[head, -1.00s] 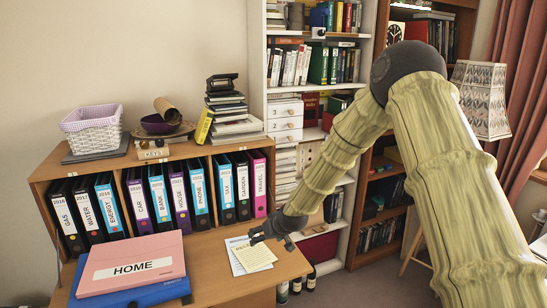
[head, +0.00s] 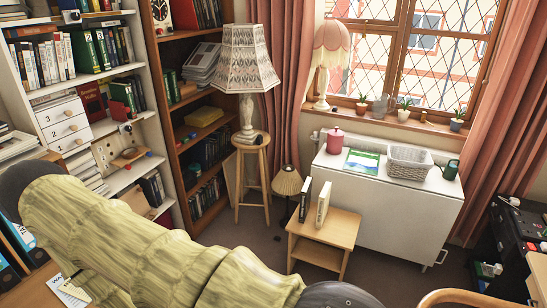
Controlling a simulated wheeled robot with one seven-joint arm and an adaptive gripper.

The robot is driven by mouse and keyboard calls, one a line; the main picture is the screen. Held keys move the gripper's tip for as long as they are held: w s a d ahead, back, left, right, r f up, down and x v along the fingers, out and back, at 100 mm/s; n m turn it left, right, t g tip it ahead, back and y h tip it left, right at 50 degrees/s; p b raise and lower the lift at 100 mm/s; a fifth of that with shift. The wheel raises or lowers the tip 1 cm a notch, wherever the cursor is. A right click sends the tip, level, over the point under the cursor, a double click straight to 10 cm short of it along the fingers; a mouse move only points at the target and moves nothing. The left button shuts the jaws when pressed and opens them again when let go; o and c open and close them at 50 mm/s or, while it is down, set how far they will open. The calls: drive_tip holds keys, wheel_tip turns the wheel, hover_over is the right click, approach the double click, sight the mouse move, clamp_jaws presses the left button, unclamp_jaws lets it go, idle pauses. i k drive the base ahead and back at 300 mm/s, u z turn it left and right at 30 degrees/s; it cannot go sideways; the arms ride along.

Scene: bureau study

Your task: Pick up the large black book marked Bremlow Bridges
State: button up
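A dark upright book (head: 304,200) stands on a small wooden side table (head: 331,228), towards its back left. A paler cream book (head: 323,203) stands upright just right of it, with a small gap between them. I cannot read a title on either, so I cannot tell whether the dark one is marked Bremlow Bridges. Other dark books (head: 211,148) stand in the brown bookcase, too small to read. My gripper is not in view; my arm crosses the lower left.
A white cabinet (head: 385,200) with a basket (head: 409,163) stands behind and right of the side table. Some carpet (head: 262,249) is clear in front.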

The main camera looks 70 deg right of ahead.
sight(305, 193)
drive_tip(key=z, duration=0.05)
drive_tip(key=i, duration=1.45)
drive_tip(key=z, duration=3.05)
